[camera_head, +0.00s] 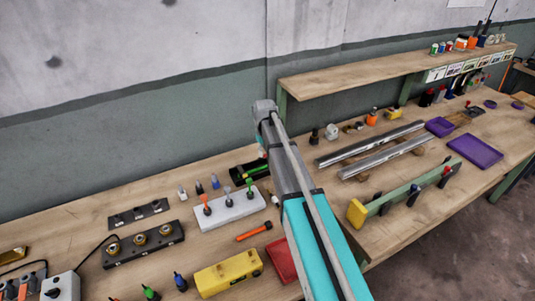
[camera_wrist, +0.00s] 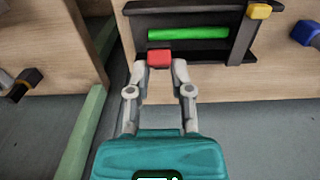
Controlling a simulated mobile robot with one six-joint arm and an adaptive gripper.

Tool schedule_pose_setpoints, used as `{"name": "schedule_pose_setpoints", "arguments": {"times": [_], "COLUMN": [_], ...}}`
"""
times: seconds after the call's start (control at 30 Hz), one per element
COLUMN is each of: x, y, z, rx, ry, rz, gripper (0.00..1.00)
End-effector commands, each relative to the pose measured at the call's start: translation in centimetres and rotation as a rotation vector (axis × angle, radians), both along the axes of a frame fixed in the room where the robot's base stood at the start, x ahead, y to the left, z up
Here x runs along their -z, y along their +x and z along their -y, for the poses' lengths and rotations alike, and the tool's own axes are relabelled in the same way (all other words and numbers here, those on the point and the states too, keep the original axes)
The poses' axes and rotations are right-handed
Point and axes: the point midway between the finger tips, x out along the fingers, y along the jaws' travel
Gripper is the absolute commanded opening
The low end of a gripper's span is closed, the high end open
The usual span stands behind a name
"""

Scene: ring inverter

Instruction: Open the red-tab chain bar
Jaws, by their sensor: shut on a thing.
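In the wrist view, my gripper (camera_wrist: 159,60) has its two fingers closed on the sides of a small red tab (camera_wrist: 159,58). The tab sits at the near edge of a black holder (camera_wrist: 196,77), in front of a bright green cylinder (camera_wrist: 188,33) that lies in it. A dark bar crosses the holder to the right, with a yellow tab (camera_wrist: 260,11) at its end. How the red tab joins its bar is hard to see. In the head view, the black holder (camera_head: 237,171) shows partly behind my arm, and my gripper is not clearly visible there.
A white block (camera_head: 230,209) with coloured pegs stands beside the holder. A yellow block (camera_head: 228,273) and a red tray (camera_head: 283,262) lie nearer. Metal rails (camera_head: 370,143) lie to the right. In the wrist view, a blue knob (camera_wrist: 304,32) is at the right edge.

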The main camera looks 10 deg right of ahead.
Motion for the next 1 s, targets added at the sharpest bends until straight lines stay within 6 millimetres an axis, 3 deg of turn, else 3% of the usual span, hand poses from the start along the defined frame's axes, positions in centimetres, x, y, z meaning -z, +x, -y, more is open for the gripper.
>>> {"name": "schedule_pose_setpoints", "arguments": {"times": [0.03,0.47,0.8,1.0], "x": [-0.4,-1.1,-1.0,-1.0], "y": [1.0,4.0,3.4,3.4], "z": [-0.2,-1.0,-1.0,-1.0], "rx": [-0.001,-0.001,-0.001,-0.001], "ry": [0.002,0.002,0.002,0.001], "rz": [0.010,0.010,0.006,0.005], "gripper": [0.00,0.00,0.63,0.63]}}
